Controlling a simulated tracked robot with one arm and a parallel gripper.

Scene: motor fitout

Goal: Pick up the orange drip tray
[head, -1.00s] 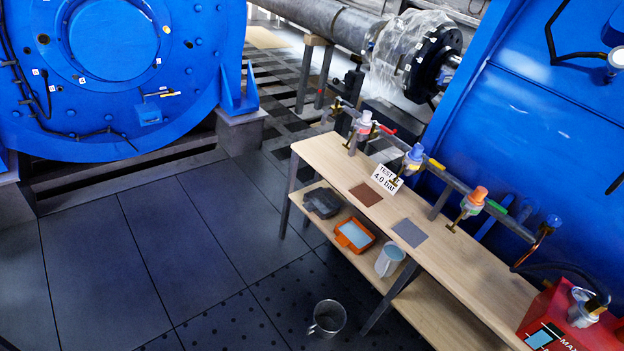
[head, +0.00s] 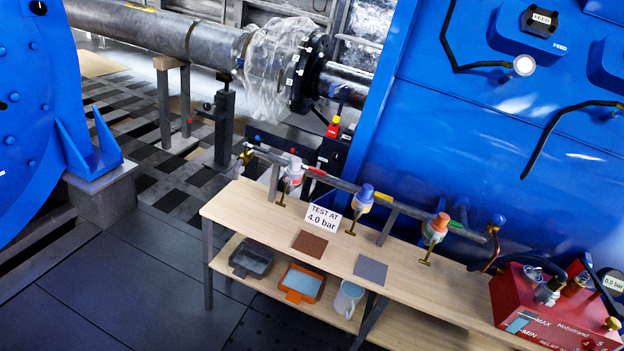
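The orange drip tray (head: 289,294) sits on the lower shelf of the wooden bench, with a light blue surface inside its orange rim. A dark grey tray (head: 250,259) is to its left and a pale mug (head: 348,299) to its right, both apart from it. The bench top's front edge passes just above the orange tray in the picture. My gripper does not show in the head view.
The bench top (head: 240,203) carries a brown square, a grey square and a "TEST AT 4.0 bar" sign (head: 322,218). A pipe with several valves runs behind. A red pump box (head: 550,315) stands at the right end. Dark floor (head: 130,285) is clear at left.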

